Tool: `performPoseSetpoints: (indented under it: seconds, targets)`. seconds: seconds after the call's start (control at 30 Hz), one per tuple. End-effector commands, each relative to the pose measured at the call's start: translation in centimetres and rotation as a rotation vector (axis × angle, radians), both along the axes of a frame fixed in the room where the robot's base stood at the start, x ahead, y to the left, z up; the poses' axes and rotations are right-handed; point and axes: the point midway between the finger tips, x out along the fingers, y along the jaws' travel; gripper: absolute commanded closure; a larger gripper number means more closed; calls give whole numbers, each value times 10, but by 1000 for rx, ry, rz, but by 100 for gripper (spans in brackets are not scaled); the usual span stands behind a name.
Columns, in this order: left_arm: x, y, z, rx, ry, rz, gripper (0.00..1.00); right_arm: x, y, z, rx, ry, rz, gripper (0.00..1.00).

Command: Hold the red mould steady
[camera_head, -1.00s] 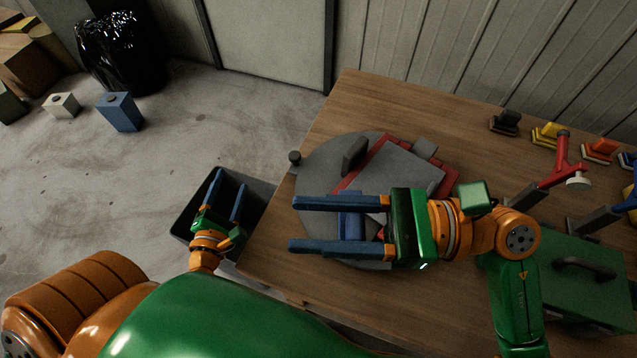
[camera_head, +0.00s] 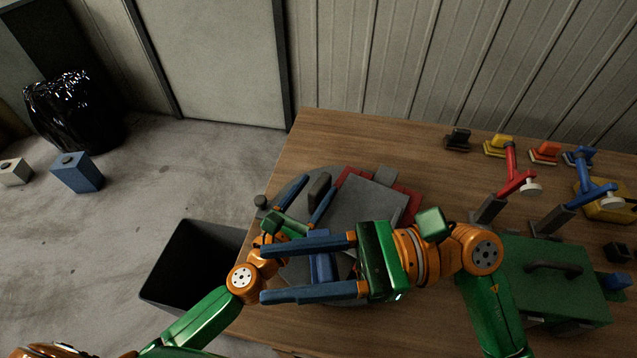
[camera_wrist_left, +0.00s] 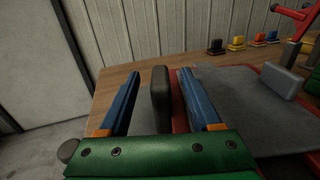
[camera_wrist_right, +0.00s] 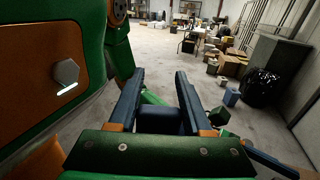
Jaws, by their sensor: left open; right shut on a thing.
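The red mould (camera_head: 411,205) lies on a round grey turntable (camera_head: 290,186) at the table's left side. A grey plate (camera_head: 375,203) covers most of its top, and its front is partly hidden by my right gripper. A dark upright block (camera_wrist_left: 160,95) stands beside the mould. My left gripper (camera_head: 320,183) is open, with its fingers on either side of this block; the left wrist view shows gaps on both sides. My right gripper (camera_head: 263,271) is shut on a blue block (camera_head: 321,266) in front of the mould; the block also shows in the right wrist view (camera_wrist_right: 160,120).
A black bin (camera_head: 190,265) stands on the floor left of the table. A green case (camera_head: 560,290) with a handle, red clamp (camera_head: 513,170) and blue clamp (camera_head: 585,190) are at the right. Small coloured blocks line the back edge. The table behind the mould is clear.

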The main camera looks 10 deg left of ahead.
Motion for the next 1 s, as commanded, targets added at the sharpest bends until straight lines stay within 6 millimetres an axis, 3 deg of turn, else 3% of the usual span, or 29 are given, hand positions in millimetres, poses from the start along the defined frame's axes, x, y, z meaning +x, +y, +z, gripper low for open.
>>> performPoseSetpoints:
  seconds: [0.17,0.47,0.7,1.0]
  targets:
    - [22,-7,0,-1,-1,1,35,0,0,0,0,0,0,100]
    - [25,-8,0,-2,1,1,35,0,0,0,0,0,0,100]
    - [25,-8,0,-2,1,2,100,0,0,0,0,0,0,100]
    - [25,-8,0,-2,1,2,100,0,0,0,0,0,0,100]
